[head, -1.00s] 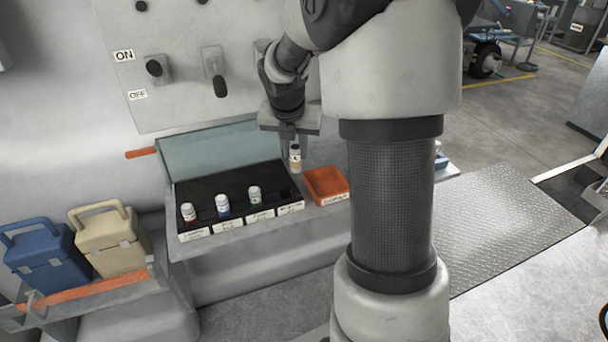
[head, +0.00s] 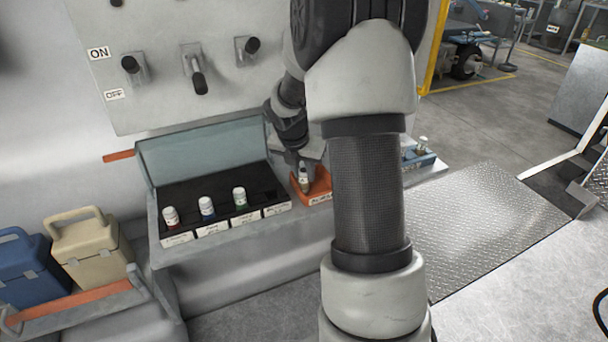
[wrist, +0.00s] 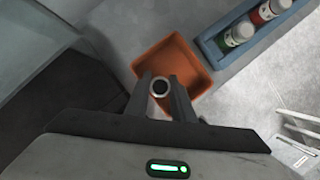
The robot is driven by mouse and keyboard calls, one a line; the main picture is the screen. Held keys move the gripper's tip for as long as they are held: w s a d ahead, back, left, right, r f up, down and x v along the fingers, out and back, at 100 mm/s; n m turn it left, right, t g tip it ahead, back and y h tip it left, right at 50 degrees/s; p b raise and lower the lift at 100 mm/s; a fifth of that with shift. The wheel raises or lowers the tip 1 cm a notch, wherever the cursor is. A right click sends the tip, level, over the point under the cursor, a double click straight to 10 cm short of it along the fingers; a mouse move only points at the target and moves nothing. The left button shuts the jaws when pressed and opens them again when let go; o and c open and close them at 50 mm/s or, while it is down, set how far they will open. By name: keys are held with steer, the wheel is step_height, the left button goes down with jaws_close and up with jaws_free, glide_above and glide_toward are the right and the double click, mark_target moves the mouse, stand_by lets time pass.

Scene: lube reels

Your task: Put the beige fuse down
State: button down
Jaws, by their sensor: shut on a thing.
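The beige fuse (head: 304,180) is upright in my gripper (head: 302,166), at the orange tray (head: 322,190) on the grey shelf. In the wrist view the fuse (wrist: 160,86) shows end-on as a pale ring with a dark centre, between the two fingers of my gripper (wrist: 160,92). My gripper is shut on it. The fuse is over the near left part of the orange tray (wrist: 192,56). I cannot tell whether its lower end touches the tray floor.
A black rack (head: 222,193) with red, blue and green fuses stands left of the tray, its lid raised. A blue holder (wrist: 240,40) with fuses is to the right. Switches (head: 193,72) are on the panel above. Blue and beige boxes (head: 88,243) stand at the lower left.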

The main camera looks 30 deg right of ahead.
steer(key=shift+f, duration=0.15)
steer(key=c, duration=1.5)
jaws_free()
steer(key=shift+r, duration=0.45)
steer(key=p+v, duration=0.3)
steer(key=v, duration=0.8)
steer(key=shift+s+a+r, duration=0.15)
steer(key=shift+s+r, duration=0.05)
